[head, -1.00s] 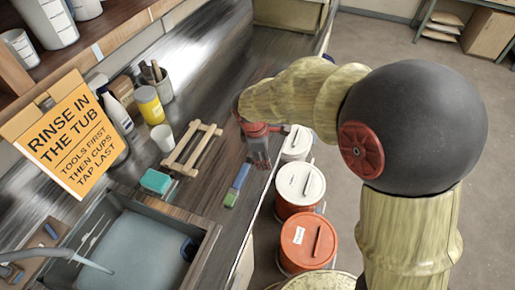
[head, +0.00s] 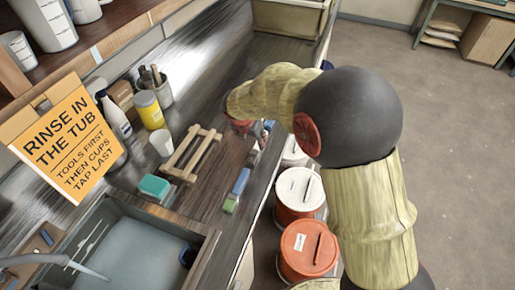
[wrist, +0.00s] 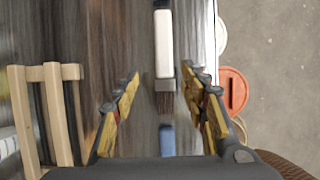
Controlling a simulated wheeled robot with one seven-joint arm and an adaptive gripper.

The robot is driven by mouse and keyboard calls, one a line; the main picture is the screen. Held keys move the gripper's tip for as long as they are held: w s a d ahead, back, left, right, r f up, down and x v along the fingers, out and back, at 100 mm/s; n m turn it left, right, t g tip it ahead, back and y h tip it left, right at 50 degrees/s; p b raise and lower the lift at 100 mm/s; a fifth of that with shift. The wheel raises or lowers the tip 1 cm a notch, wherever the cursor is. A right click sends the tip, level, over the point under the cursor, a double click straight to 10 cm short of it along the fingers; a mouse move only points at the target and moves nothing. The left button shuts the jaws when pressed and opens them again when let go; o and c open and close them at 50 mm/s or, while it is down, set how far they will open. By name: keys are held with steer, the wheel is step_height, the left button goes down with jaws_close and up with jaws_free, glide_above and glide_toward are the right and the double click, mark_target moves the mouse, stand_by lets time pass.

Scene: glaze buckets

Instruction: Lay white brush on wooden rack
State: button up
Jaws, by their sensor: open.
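The white brush (wrist: 164,45) lies on the dark counter in the wrist view, its white handle running up the picture and its dark bristles toward my gripper. My gripper (wrist: 161,72) is open, with one finger on each side of the brush and a gap to both. In the head view my gripper (head: 257,138) is low over the counter near its right edge, and I cannot make out the white brush there. The wooden rack (head: 192,153) lies to its left on the counter; it also shows at the left of the wrist view (wrist: 50,112).
A blue brush (head: 240,182) with green bristles lies nearer the sink (head: 125,250); its blue part shows in the wrist view (wrist: 167,140). A teal sponge (head: 153,187) and a white cup (head: 162,141) stand near the rack. Lidded buckets (head: 298,190) line the counter's right edge.

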mark_target(257, 146)
steer(key=x, duration=0.2)
steer(key=b+x, duration=0.2)
steer(key=x, duration=0.1)
steer(key=shift+w+d+f, duration=0.15)
steer(key=shift+d+f, duration=0.05)
steer(key=shift+d, duration=0.25)
steer(key=shift+r, duration=0.1)
steer(key=shift+c, duration=1.4)
steer(key=c, duration=0.8)
jaws_close()
